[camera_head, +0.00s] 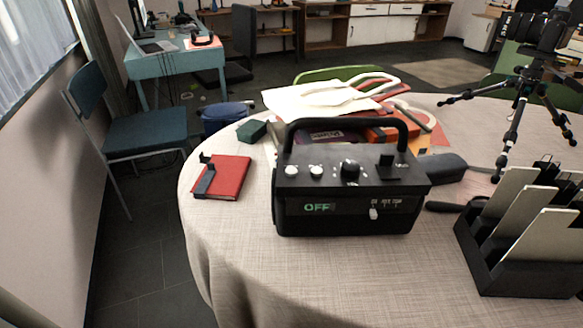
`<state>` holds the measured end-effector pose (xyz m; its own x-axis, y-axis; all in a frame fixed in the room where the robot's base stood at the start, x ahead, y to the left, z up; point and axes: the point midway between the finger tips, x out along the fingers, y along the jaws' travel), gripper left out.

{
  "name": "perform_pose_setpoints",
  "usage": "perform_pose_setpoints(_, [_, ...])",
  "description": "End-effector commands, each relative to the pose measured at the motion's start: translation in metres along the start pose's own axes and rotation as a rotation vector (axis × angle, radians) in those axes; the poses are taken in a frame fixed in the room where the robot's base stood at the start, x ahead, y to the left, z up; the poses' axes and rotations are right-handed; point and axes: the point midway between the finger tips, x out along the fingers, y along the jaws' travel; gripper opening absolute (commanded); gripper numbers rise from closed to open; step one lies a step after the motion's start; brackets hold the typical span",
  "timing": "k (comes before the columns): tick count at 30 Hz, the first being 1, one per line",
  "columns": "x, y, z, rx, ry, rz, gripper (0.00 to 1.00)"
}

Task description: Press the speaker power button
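A black box-shaped speaker (348,206) with a carrying handle stands upright on the round table, near its left part. Its front display (319,207) reads "OFF" in green. A small light slider (374,214) sits on the front at the right. Which of these is the power button, I cannot tell. My gripper is not in view.
The round table (230,235) has a light cloth. A red notebook (230,178) lies left of the speaker, bags and papers (318,100) behind it. A black rack (520,252) with pale panels stands at right, a tripod (522,90) behind it. The cloth before the speaker is clear.

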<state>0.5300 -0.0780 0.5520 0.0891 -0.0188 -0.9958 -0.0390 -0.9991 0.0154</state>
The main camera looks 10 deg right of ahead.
Motion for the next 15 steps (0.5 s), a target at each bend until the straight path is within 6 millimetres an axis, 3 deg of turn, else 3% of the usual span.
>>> perform_pose_setpoints(9, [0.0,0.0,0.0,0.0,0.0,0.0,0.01])
perform_pose_setpoints(15, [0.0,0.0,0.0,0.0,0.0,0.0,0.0])
